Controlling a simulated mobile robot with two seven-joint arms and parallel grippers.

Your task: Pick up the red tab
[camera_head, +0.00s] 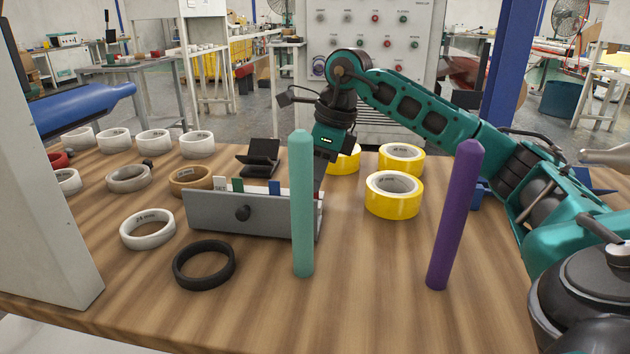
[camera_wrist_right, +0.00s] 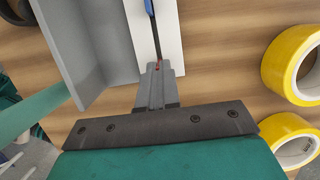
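The red tab (camera_head: 318,195) shows as a small sliver at the right end of the grey metal holder (camera_head: 220,214), partly hidden by a teal post. In the right wrist view a bit of red (camera_wrist_right: 157,67) shows between my right gripper's fingertips (camera_wrist_right: 157,72). The grey fingers are close together and appear shut on the tab, at the holder (camera_wrist_right: 85,45). The holder also bears a white tab (camera_head: 220,184), a green tab (camera_head: 238,185) and a blue tab (camera_head: 274,187). In the head view, my right gripper reaches down behind the teal post. My left gripper is not in view.
A teal post (camera_head: 302,210) and a purple post (camera_head: 455,215) stand upright in front. Yellow tape rolls (camera_head: 392,195) lie right of the holder. White rolls (camera_head: 148,229), a brown roll (camera_head: 190,181) and a black ring (camera_head: 204,265) lie left and in front.

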